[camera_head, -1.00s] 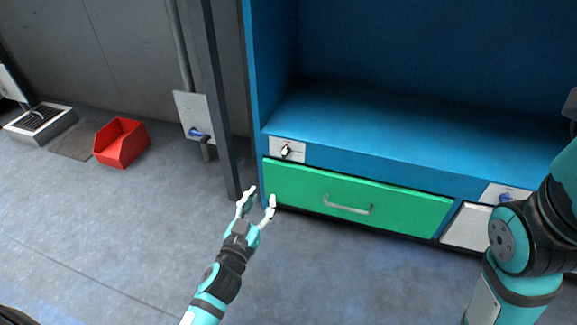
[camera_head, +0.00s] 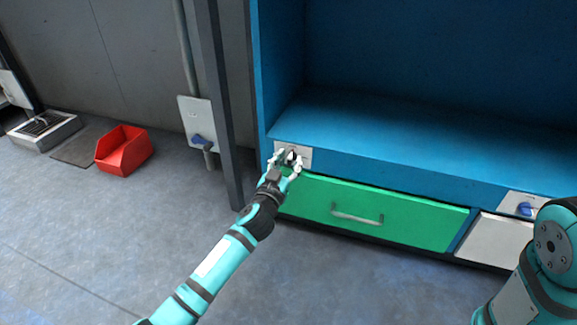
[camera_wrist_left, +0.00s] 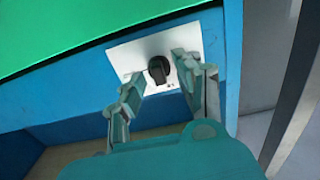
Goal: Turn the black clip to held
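The black clip (camera_wrist_left: 159,69) is a small black knob on a white plate (camera_wrist_left: 128,57) fixed to the blue cabinet's front, above the left end of the green drawer. In the head view the plate (camera_head: 304,152) shows, with the clip partly hidden by my fingers. My left gripper (camera_head: 286,160) is at the plate. In the left wrist view its fingers (camera_wrist_left: 160,75) are open, one on each side of the clip, with a gap on both sides. My right gripper is out of view; only part of my right arm shows at the right edge.
The green drawer (camera_head: 410,222) with a grey handle is closed below the plate. A second white plate with a blue knob (camera_head: 525,209) is at the right. A dark post (camera_head: 222,110) stands left of the cabinet. A red bin (camera_head: 123,150) lies on the floor at left.

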